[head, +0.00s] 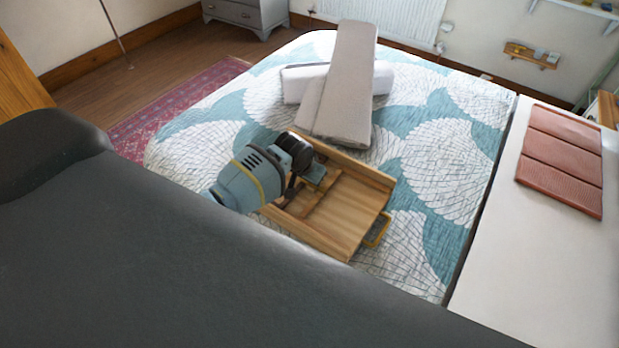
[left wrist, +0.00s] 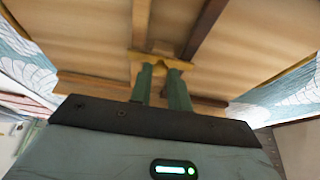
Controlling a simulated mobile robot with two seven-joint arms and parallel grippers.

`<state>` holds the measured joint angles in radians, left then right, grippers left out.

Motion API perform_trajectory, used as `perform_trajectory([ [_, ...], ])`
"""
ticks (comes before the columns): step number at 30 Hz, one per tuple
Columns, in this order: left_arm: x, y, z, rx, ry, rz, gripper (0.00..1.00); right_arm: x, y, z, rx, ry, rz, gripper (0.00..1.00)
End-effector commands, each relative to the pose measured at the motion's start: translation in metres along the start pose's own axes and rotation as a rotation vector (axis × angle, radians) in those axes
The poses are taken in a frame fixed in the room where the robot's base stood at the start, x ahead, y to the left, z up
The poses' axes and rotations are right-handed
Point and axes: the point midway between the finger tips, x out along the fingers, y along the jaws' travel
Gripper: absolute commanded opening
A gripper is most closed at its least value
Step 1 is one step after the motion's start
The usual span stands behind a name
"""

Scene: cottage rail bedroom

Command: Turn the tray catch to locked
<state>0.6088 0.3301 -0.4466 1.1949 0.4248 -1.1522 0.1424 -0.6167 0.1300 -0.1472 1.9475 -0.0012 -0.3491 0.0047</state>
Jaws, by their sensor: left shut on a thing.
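A wooden tray (head: 345,220) with raised sides and inner dividers lies on the patterned bed. My left gripper (head: 312,178) reaches over its left part and hides some of its inside. In the left wrist view, the tray floor (left wrist: 235,60) fills the background. There the two green-grey fingers of my left gripper (left wrist: 162,80) close on a small brass-yellow catch (left wrist: 160,62) beside dark wooden strips. The fingers hide part of the catch, and I cannot tell its setting. My right gripper is not in view.
A grey-beige folded cloth (head: 345,95) lies across a white bolster (head: 300,84) behind the tray. A white surface (head: 510,245) with a reddish panelled piece (head: 562,160) stands at the right.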

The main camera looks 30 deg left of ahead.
Motion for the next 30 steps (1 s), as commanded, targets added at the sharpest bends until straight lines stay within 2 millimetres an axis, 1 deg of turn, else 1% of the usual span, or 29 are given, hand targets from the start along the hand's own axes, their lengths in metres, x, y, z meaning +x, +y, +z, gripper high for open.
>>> perform_trajectory([
  [1,0.0023,0.0016,0.0029,-0.004,-0.006,0.000,0.00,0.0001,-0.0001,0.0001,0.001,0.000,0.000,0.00],
  [14,0.0030,0.0014,0.0038,-0.011,-0.008,-0.002,0.00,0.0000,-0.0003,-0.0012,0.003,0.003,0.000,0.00],
  [15,0.0031,0.0014,0.0038,-0.011,-0.008,-0.002,0.23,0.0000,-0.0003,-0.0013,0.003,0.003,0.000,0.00],
  [19,0.0024,0.0011,0.0029,-0.010,-0.006,-0.003,0.40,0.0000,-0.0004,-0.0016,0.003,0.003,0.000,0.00],
  [30,-0.0017,0.0002,0.0012,-0.010,-0.003,-0.004,0.41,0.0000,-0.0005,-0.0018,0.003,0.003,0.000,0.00],
])
